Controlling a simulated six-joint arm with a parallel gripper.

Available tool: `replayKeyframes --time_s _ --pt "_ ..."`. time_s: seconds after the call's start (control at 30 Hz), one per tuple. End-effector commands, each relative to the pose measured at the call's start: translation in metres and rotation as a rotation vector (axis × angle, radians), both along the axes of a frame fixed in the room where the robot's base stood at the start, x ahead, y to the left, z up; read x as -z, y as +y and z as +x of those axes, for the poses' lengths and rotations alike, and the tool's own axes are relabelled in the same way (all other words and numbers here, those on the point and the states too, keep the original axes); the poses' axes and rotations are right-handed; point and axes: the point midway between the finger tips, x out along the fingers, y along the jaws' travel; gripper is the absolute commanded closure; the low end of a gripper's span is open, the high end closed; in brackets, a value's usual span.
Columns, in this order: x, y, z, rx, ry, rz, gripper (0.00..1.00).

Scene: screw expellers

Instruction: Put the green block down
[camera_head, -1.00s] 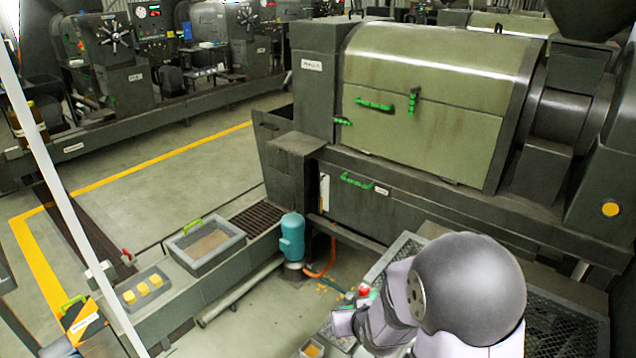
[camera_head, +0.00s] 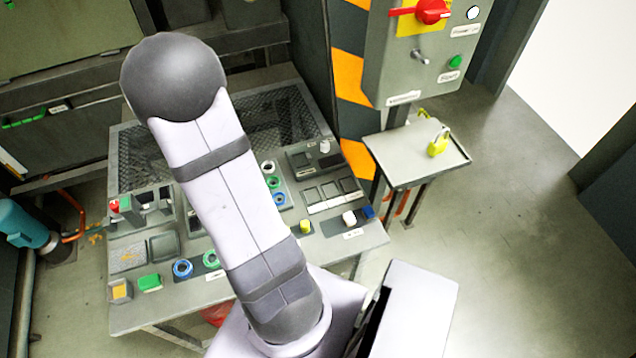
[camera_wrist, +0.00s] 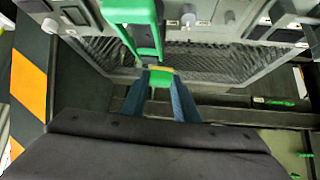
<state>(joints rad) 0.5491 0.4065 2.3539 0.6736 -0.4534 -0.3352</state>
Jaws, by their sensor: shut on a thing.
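In the wrist view my gripper (camera_wrist: 161,75) has two blue fingers shut on a green piece (camera_wrist: 160,79), which I take for the green block. A larger green shape (camera_wrist: 146,30) extends from near the fingertips to the top edge; I cannot tell whether it is joined to the held piece. The grey mesh-panelled bench (camera_wrist: 235,62) lies beyond the fingers. In the head view my arm's links cross the bench (camera_head: 215,290) and hide the gripper and the held piece.
Blue rings (camera_head: 182,268), a small yellow-topped box (camera_head: 120,290), a red-topped part (camera_head: 114,206) and grey trays (camera_head: 163,247) occupy the bench. A side stand (camera_head: 400,155) with a yellow padlock (camera_head: 438,144) is at right, under a control box (camera_head: 415,50). Floor at right is clear.

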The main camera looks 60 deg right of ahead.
Motion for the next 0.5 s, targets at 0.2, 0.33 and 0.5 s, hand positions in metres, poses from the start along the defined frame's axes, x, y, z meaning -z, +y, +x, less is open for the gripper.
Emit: replayKeyframes --time_s 0.2,0.33,0.5 --pt "0.012 -0.076 -0.081 0.327 0.0 0.001 0.98" --pt "0.018 -0.108 -0.135 0.513 0.0 0.0 0.98" --pt "0.026 -0.135 -0.203 0.734 0.0 0.0 0.98"
